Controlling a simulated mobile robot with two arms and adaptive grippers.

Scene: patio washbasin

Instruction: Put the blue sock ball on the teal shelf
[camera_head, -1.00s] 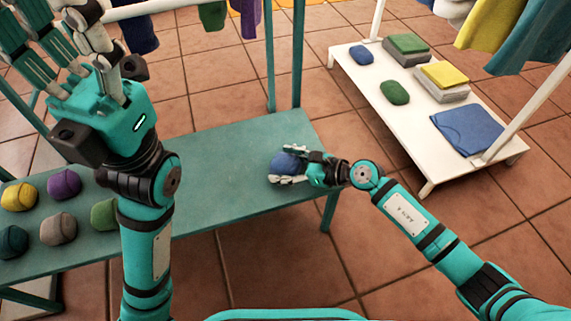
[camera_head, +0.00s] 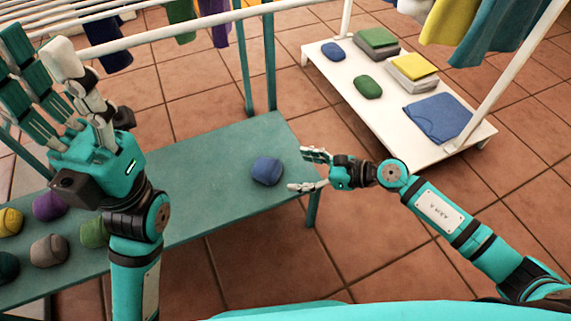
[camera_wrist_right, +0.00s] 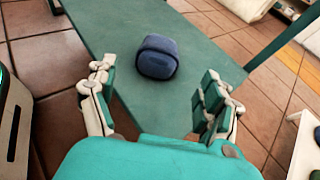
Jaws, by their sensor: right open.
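The blue sock ball (camera_head: 267,171) rests on the teal shelf (camera_head: 215,190), near its right end. It also shows in the right wrist view (camera_wrist_right: 158,57), ahead of the open fingers and apart from them. My right gripper (camera_head: 309,171) is open and empty, just to the right of the sock ball, at the shelf's right edge. In the right wrist view the two sides of the right gripper (camera_wrist_right: 155,105) are spread wide. My left gripper (camera_head: 55,85) is raised at the upper left with its fingers spread apart and nothing seen between them.
Several other sock balls, including a purple one (camera_head: 49,206) and a grey one (camera_head: 48,250), sit at the shelf's left end. A white low rack (camera_head: 400,135) at the right holds folded cloths, a blue ball (camera_head: 333,51) and a green ball (camera_head: 368,87). The shelf's middle is clear.

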